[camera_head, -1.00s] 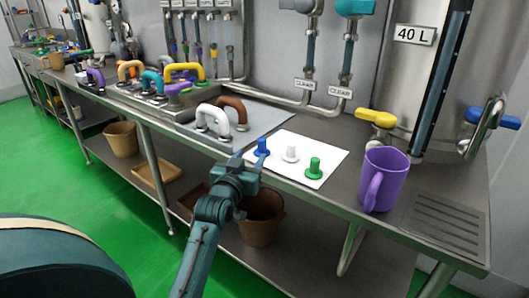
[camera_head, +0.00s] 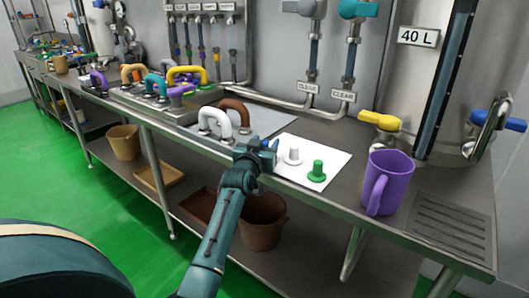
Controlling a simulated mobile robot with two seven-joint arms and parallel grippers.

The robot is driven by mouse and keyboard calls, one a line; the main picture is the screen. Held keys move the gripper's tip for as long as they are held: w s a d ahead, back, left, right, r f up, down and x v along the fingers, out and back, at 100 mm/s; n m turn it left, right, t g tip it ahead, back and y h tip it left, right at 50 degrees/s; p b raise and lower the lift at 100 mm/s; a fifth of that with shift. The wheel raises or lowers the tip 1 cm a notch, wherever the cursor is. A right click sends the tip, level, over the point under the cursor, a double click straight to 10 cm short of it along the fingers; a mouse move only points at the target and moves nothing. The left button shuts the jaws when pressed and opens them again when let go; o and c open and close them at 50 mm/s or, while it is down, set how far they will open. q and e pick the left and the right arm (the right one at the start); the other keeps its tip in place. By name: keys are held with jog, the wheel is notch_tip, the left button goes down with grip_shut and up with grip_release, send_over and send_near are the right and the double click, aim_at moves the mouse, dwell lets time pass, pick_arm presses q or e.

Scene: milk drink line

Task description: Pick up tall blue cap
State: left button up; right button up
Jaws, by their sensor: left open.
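The blue cap (camera_head: 274,145) is on the left part of a white sheet on the steel counter, mostly hidden behind my left gripper (camera_head: 265,153). Only a small blue part shows by the fingers. The left gripper is open and right at the cap; I cannot tell whether the fingers touch it. A white cap (camera_head: 293,156) and a green cap (camera_head: 317,171) stand upright on the sheet to the right. My right gripper is not in view.
A purple mug (camera_head: 388,181) stands right of the white sheet (camera_head: 330,158). White (camera_head: 215,121) and brown (camera_head: 236,106) handles stand left of the gripper. Pipes and a large tank are behind. A brown bin (camera_head: 262,222) is under the counter.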

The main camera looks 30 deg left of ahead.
pick_arm(q)
grip_shut()
dwell(0.4)
jog(key=shift+r, duration=0.1)
